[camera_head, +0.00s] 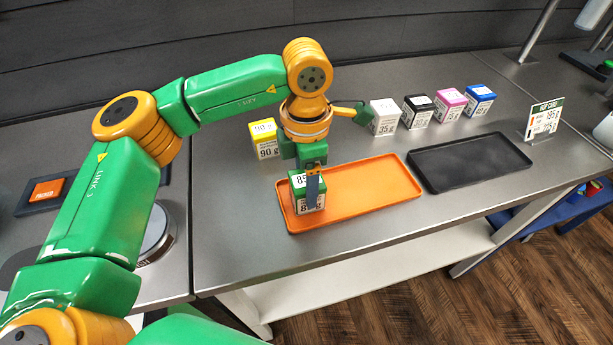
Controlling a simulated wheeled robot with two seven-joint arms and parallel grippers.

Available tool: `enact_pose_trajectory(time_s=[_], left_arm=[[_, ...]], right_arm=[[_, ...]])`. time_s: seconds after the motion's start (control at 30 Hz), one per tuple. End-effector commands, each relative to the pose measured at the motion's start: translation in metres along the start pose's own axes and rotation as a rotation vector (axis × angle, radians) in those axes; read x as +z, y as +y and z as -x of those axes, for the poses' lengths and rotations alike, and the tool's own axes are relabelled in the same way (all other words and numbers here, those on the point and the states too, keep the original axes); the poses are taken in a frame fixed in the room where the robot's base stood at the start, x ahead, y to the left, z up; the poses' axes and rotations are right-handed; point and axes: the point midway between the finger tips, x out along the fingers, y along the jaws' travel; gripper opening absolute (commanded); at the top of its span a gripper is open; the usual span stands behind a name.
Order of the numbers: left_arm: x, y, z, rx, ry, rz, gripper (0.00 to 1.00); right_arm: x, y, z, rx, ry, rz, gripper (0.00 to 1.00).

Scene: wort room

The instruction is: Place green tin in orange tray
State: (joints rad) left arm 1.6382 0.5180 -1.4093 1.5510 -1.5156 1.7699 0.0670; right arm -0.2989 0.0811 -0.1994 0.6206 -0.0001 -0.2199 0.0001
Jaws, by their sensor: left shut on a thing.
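The green tin (299,200), a small box with white labels, is at the left end of the orange tray (375,189). My left gripper (312,187) points down from above and is shut on the green tin, its finger covering part of the label. The tin looks upright, within the tray's outline. I cannot tell whether its base touches the tray floor. The rest of the orange tray is empty. My right gripper is not in view.
A black tray (470,163) lies empty to the right. A yellow tin (264,139) stands behind the orange tray. White (384,117), black (418,111), pink (450,105) and blue (479,100) tins stand at the back. A card (543,119) stands at the right.

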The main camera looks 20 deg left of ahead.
Motion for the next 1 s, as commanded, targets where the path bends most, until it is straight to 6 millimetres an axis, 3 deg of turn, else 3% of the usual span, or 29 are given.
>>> enact_pose_trajectory(time_s=[0.33, 0.37, 0.43, 0.8, 1.0], left_arm=[[0.0, 0.0, -0.006, 0.0, -0.001, 0.001, 0.08], [0.0, 0.0, -0.004, 0.0, -0.001, 0.001, 0.78], [0.0, 0.0, -0.004, 0.0, -0.001, 0.001, 0.97], [0.001, 0.0, 0.005, 0.002, -0.002, 0.001, 1.0], [0.002, 0.001, 0.052, 0.004, -0.006, 0.003, 1.0]], right_arm=[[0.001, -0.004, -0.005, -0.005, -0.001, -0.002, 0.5], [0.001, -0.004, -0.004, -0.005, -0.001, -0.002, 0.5], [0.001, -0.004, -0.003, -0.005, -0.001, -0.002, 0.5], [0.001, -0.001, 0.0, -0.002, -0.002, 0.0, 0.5], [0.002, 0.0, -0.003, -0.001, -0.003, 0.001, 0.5]])
